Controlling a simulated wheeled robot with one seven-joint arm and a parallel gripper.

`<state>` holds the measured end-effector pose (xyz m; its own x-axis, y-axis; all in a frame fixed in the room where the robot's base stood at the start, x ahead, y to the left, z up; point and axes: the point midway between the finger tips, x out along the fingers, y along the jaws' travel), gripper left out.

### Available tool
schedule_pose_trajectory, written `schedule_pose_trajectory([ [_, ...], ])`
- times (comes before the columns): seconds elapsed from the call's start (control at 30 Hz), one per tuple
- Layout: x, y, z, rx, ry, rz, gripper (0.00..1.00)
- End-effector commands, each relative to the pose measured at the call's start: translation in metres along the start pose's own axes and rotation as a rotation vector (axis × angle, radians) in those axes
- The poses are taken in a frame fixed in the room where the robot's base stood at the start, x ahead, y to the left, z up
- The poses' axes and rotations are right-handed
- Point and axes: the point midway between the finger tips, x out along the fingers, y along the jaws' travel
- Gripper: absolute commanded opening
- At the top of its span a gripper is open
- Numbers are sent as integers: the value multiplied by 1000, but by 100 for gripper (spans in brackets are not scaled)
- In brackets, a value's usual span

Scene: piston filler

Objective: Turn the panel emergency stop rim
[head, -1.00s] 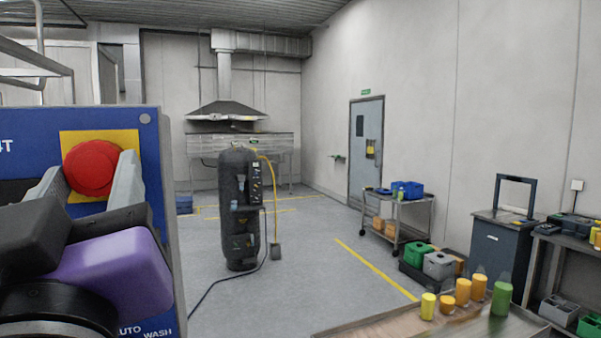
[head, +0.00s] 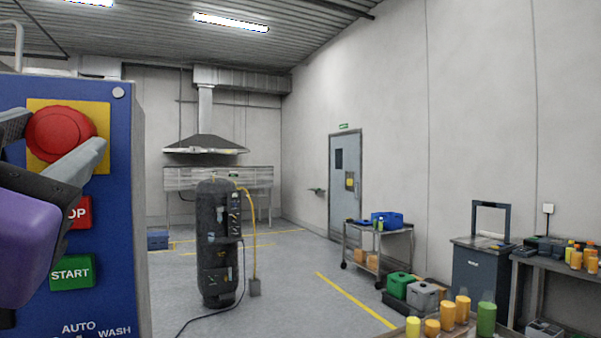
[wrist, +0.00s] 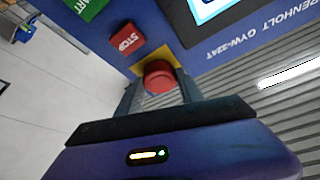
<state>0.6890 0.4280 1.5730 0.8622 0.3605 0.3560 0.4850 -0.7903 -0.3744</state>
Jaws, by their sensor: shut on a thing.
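The emergency stop is a round red knob (head: 61,134) on a yellow plate (head: 97,152), high on the blue control panel (head: 118,215) at the left of the head view. My gripper (head: 48,145) is at the knob with its two grey fingers on opposite sides of its rim, shut on it. In the wrist view the red knob (wrist: 159,77) sits between the fingertips (wrist: 158,84), with the yellow plate behind it. The fingers hide parts of the rim's sides.
Below the knob are a red STOP button (head: 78,212) and a green START button (head: 72,272), partly covered by my gripper. A screen (wrist: 212,8) shows in the wrist view. A black tank (head: 218,240) stands on open floor to the right.

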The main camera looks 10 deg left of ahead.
Motion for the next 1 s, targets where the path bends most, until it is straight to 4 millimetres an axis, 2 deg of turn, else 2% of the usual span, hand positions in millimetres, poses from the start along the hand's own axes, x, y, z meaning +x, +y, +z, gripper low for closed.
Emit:
schedule_pose_trajectory([
  [0.3, 0, -1, 1, 107, -1, 44, 4],
  [0.8, 1, -1, 0, 124, -2, 53, 4],
  [0.83, 1, -1, 0, 124, -2, 53, 48],
  [0.93, 1, -1, 0, 124, -2, 52, 66],
  [1.0, 1, -1, 0, 123, -2, 52, 66],
])
